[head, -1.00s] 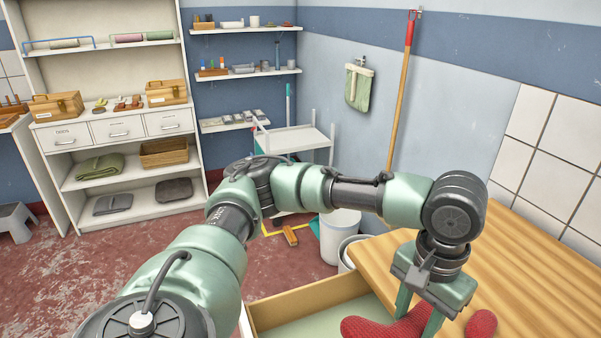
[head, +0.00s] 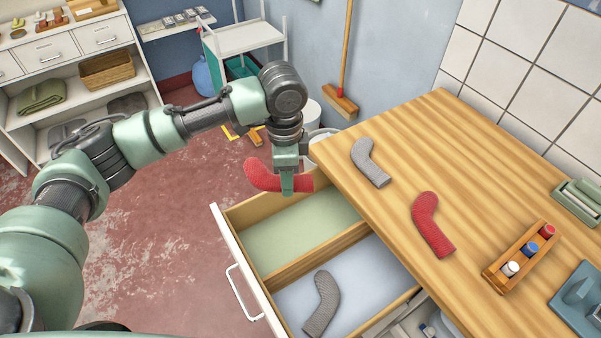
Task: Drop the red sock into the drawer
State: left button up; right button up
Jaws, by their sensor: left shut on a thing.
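My left gripper (head: 288,184) is shut on a red sock (head: 260,177). It holds the sock by its middle in the air, over the far end of the open drawer (head: 232,240), with one end sticking out to the left. The drawer has two compartments split by a wooden divider (head: 318,251). The far one has a green floor (head: 300,230) and looks empty. The near one has a pale blue floor (head: 355,285) and holds a grey sock (head: 321,304). A second red sock (head: 432,225) lies on the wooden tabletop. My right gripper is out of view.
Another grey sock (head: 369,163) lies on the tabletop (head: 400,140). A wooden rack with small spools (head: 520,262) and a blue-grey device (head: 580,295) stand at the right. The drawer's handle (head: 241,294) faces the open floor.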

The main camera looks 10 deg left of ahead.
aim_at(303, 175)
pick_arm(q)
jog(key=d+f+m+p, duration=0.1)
jog(key=m, duration=0.2)
jog(key=w+f+m+p, duration=0.1)
jog(key=m+p, duration=0.1)
jog(key=m, duration=0.2)
jog(key=w+d+f+m+p, duration=0.1)
jog(key=f+m+p, duration=0.1)
jog(key=m, duration=0.1)
jog(key=shift+d+m, duration=0.3)
jog(key=shift+d, duration=0.05)
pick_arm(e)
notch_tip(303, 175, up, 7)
pick_arm(q)
notch_tip(303, 175, down, 7)
jog(key=m+b, duration=0.2)
jog(key=b, duration=0.3)
jog(key=shift+d+f, duration=0.15)
jog(key=shift+f, duration=0.05)
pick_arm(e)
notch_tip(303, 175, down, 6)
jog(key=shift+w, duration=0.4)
pick_arm(q)
jog(key=shift+w, duration=0.1)
jog(key=o, duration=1.4)
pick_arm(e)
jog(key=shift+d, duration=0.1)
